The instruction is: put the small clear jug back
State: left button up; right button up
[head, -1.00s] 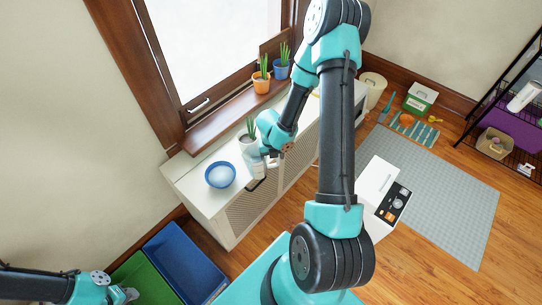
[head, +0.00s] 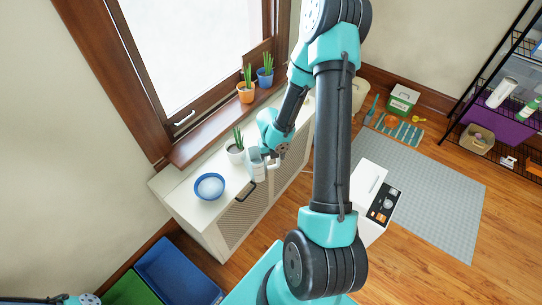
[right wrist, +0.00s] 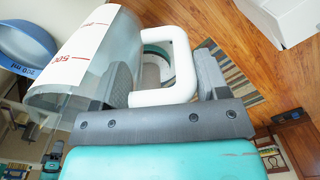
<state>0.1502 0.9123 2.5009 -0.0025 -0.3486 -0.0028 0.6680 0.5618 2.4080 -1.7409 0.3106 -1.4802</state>
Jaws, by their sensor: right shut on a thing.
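The small clear jug (head: 257,165) has a white handle and a white label with red marks. It is at the front edge of the white cabinet top in the head view, and I cannot tell whether it touches the cabinet. In the right wrist view the jug (right wrist: 85,70) fills the left side, its handle between the grey fingers. My right gripper (head: 272,157) is shut on that handle; it also shows in the right wrist view (right wrist: 165,80). Only a bit of my left arm shows at the bottom left edge; its gripper is out of view.
A blue bowl (head: 210,187) and a potted plant (head: 236,153) stand on the white cabinet (head: 176,196), close to the jug. Two more plants, in orange (head: 246,93) and blue (head: 265,78) pots, stand on the windowsill. A blue bin (head: 180,272) and a green bin (head: 130,290) lie below.

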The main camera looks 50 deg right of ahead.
jog(key=w+d+m, duration=0.1)
jog(key=m, duration=0.2)
jog(key=w+d+m, duration=0.1)
jog(key=d+m, duration=0.1)
jog(key=m, duration=0.1)
jog(key=w+d+m, duration=0.1)
jog(key=m, duration=0.3)
jog(key=shift+w+d+f, duration=0.2)
jog(key=shift+d+f, duration=0.05)
jog(key=shift+d, duration=0.05)
jog(key=w+d+f, duration=0.1)
jog(key=w+d, duration=0.9)
jog(key=d, duration=0.2)
jog(key=shift+d+f, duration=0.2)
jog(key=shift+d, duration=0.1)
jog(key=shift+f, duration=1.9)
jog(key=o, duration=1.4)
